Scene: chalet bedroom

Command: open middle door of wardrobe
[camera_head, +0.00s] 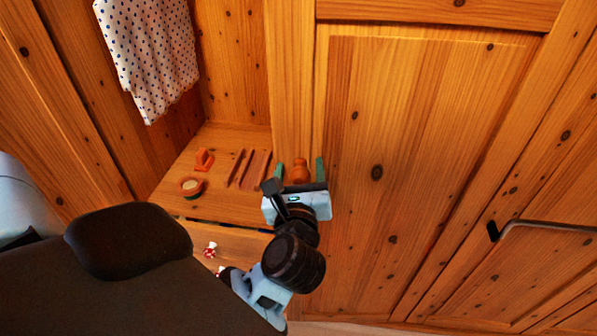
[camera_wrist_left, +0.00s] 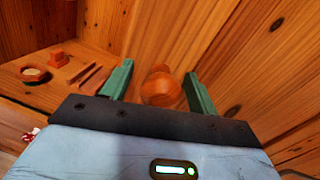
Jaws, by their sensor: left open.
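The wooden wardrobe door (camera_head: 400,150) fills the middle and right of the head view, a knotty pine panel that looks closed. A round orange-brown wooden knob (camera_head: 298,176) is near its left edge. My left gripper (camera_head: 300,168) is open, with one green finger on each side of the knob. In the left wrist view the knob (camera_wrist_left: 161,90) also lies between the two spread fingers of the left gripper (camera_wrist_left: 160,85), with a gap visible on each side. Whether the knob reaches the palm is hard to tell. My right gripper is not in view.
Left of the door is an open niche with a shelf (camera_head: 232,208) holding a small bowl (camera_head: 190,187), a small orange wooden item (camera_head: 204,160) and thin sticks. A dotted cloth (camera_head: 150,55) hangs above. A dark bar handle (camera_head: 545,225) is at right.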

